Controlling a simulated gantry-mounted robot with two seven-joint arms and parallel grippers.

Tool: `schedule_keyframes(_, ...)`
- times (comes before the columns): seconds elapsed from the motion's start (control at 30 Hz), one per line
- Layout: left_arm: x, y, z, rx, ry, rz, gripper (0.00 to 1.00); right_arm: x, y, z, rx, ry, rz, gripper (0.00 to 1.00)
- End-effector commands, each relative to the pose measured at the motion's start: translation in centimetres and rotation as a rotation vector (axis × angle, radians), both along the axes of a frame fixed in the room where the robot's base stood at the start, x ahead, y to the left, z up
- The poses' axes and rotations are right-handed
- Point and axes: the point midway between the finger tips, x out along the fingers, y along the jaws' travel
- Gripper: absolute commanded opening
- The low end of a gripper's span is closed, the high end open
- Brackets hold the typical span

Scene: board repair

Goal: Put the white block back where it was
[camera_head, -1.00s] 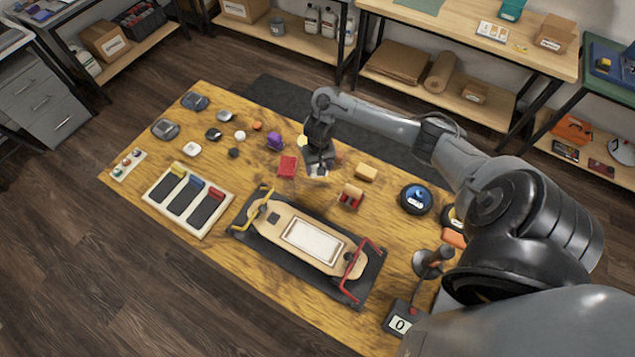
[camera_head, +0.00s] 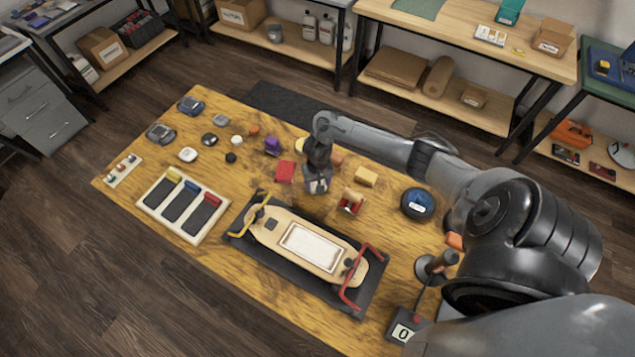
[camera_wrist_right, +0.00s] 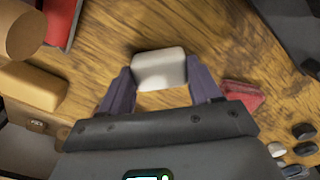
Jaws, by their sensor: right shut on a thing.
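The white block (camera_wrist_right: 159,68) sits between the two fingers of my right gripper (camera_wrist_right: 160,82) in the right wrist view. The fingers are shut on its two sides. In the head view my right gripper (camera_head: 317,188) is over the table, between the red block (camera_head: 285,172) and the red holder with a wooden cylinder (camera_head: 350,201), behind the skateboard deck (camera_head: 270,235). The block is mostly hidden there, and its height above the table is hard to tell. My left gripper is not in view.
The deck lies on a black mat with a pale framed rectangle (camera_head: 314,247) on it and yellow and red clamps. A tray with three dark slots (camera_head: 165,225) is at the left. A yellow block (camera_head: 366,177) and a round blue-topped tin (camera_head: 418,203) are at the right.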

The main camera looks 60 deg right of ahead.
Motion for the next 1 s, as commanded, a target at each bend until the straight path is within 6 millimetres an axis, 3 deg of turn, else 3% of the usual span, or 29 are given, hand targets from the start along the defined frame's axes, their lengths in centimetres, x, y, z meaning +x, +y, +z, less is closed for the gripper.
schedule_keyframes(0.07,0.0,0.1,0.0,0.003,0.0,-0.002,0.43,0.0,0.0,-0.2,0.001,0.001,-0.001,0.25)
schedule_keyframes(0.1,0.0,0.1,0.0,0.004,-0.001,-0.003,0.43,0.0,0.0,-0.2,0.0,0.0,-0.001,0.67)
schedule_keyframes(0.23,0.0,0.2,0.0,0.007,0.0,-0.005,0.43,0.0,0.0,-0.2,0.0,0.0,0.0,0.87)
schedule_keyframes(0.67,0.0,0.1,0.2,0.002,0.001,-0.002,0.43,0.0,0.0,0.6,0.0,-0.001,0.002,0.88)
schedule_keyframes(1.0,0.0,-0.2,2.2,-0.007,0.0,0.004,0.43,0.1,0.0,6.2,-0.001,-0.002,0.002,0.88)
